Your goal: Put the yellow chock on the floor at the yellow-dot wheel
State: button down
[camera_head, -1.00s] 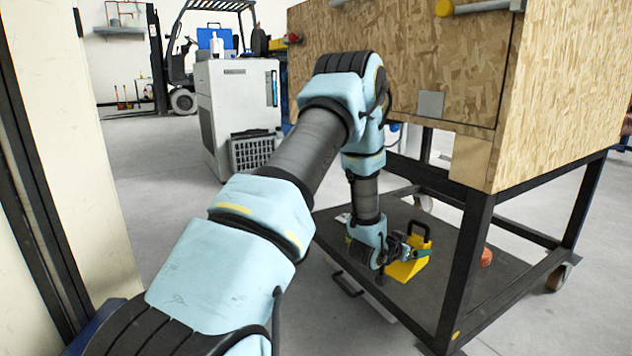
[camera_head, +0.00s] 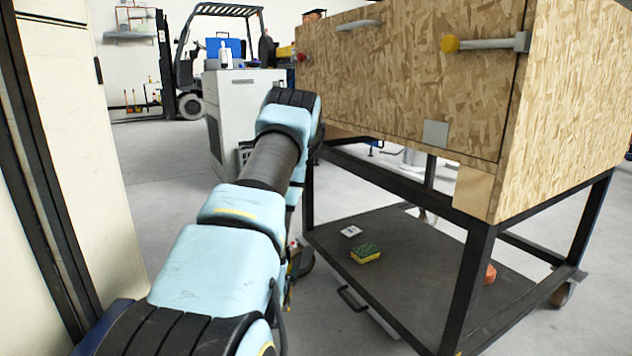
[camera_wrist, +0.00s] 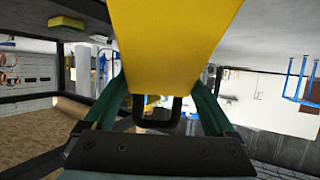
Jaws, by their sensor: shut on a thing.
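In the wrist view the yellow chock (camera_wrist: 180,45) fills the upper middle, close to the camera. My gripper (camera_wrist: 162,100) is shut on it, with a green finger on each side and the chock's black handle between them. In the head view my arm hides the gripper and most or all of the chock; a small yellow patch shows at the arm's edge. The cart (camera_head: 470,270) stands on casters. A left caster (camera_head: 305,260) and a right caster (camera_head: 560,295) show, with no yellow dot that I can make out. The front leg's foot is cut off by the picture's bottom edge.
On the cart's dark lower shelf (camera_head: 410,265) lie a green-yellow sponge (camera_head: 366,252), a white card (camera_head: 351,231) and an orange-red thing (camera_head: 490,273). A wooden box (camera_head: 430,90) sits above. A pale cabinet (camera_head: 235,100) stands behind my arm. Grey floor lies open left of the cart.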

notch_tip(320, 180, up, 38)
jog(key=p, duration=3.7)
jog(key=shift+v, duration=2.5)
